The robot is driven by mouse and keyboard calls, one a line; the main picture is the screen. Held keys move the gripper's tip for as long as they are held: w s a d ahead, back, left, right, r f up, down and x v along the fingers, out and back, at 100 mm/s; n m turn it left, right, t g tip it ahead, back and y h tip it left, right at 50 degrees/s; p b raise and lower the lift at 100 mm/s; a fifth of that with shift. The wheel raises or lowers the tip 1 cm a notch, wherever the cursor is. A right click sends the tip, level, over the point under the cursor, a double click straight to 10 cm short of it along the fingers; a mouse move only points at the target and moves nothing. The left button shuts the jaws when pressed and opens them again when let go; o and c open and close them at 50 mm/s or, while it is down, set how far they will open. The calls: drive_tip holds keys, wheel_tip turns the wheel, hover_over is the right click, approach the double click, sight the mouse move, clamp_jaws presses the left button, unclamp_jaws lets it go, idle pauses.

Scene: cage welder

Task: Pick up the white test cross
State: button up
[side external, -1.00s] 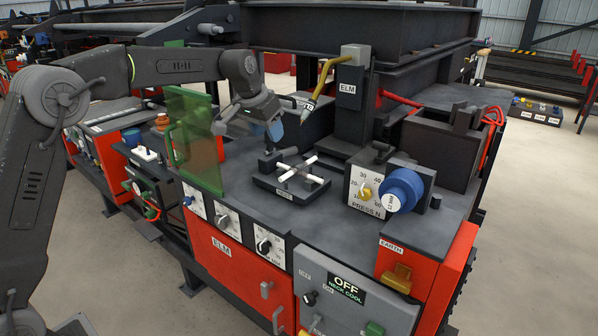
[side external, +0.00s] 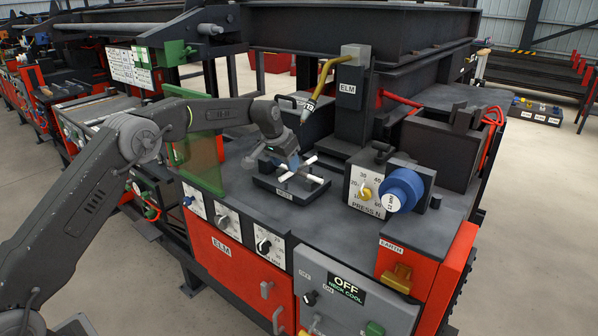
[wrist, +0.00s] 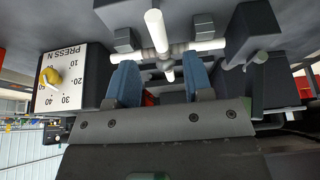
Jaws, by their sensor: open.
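The white test cross (side external: 315,178) lies on a low black holder (side external: 268,186) on the bench. Two of its white ends show to the right of my gripper (side external: 288,170); the rest is hidden behind the gripper in the side view. My gripper is open and low over the cross. In the wrist view, its two blue fingers (wrist: 161,66) stand apart at the near side of the cross (wrist: 155,28). One rod of the cross runs in line with the gap between them. I cannot tell whether a finger touches it.
The press dial box (side external: 364,189) with its blue cylinder (side external: 403,190) stands right of the holder. A yellow-necked torch arm (side external: 325,75) hangs behind. A green see-through screen (side external: 200,160) stands at the left. The bench top in front is clear.

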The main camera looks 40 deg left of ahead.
sight(299, 171)
drive_tip(key=x, duration=0.5)
drive_tip(key=shift+w, duration=0.1)
drive_tip(key=shift+c, duration=0.2)
clamp_jaws()
drive_tip(key=shift+r, duration=0.2)
